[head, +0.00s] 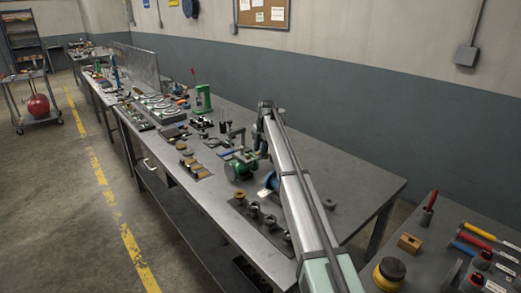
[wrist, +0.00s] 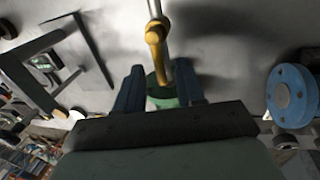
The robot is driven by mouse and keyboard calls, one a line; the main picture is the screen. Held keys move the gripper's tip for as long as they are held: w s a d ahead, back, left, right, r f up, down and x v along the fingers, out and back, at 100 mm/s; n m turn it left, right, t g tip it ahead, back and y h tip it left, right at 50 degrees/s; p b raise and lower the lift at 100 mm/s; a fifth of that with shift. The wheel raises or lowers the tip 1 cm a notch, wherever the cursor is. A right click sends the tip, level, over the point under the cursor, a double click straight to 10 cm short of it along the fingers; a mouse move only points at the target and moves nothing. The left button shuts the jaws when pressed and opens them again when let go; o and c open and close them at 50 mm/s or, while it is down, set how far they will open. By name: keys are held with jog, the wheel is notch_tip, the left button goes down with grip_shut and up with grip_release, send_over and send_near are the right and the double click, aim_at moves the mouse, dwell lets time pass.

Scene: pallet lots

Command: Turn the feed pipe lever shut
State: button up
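A thin metal pipe (wrist: 154,8) with a brass-yellow fitting (wrist: 155,38) shows at the top centre of the wrist view. The yellow part, perhaps the lever, reaches down between the fingers of my gripper (wrist: 160,68). The fingers are apart, with gaps beside the yellow part; I cannot tell whether either touches it. A green body (wrist: 164,101) lies below, partly hidden by my gripper. In the head view a green body (head: 239,169) stands on the bench by my arm's end, which largely hides the pipe and lever.
A blue flange (wrist: 287,94) lies right of my gripper; it also shows on the bench (head: 271,182). Several metal rings (head: 254,210) stand near the front edge. A dark frame (wrist: 45,48) is at left in the wrist view. The bench's right end (head: 365,185) is bare.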

grip_shut()
jog(key=shift+a+m, duration=0.1)
jog(key=shift+m, duration=0.2)
dwell(0.4)
jog(key=shift+w+a+m+h, duration=0.15)
jog(key=shift+w+m+h, duration=0.55)
jog(key=shift+m, duration=2.05)
jog(key=shift+w+a+m+h, duration=0.1)
jog(key=shift+w+m+h, duration=0.2)
jog(key=shift+w+m, duration=1.55)
jog(key=shift+s+a+m+h, duration=0.15)
jog(key=shift+m+h, duration=0.35)
jog(key=shift+m, duration=3.1)
jog(key=shift+w, duration=0.15)
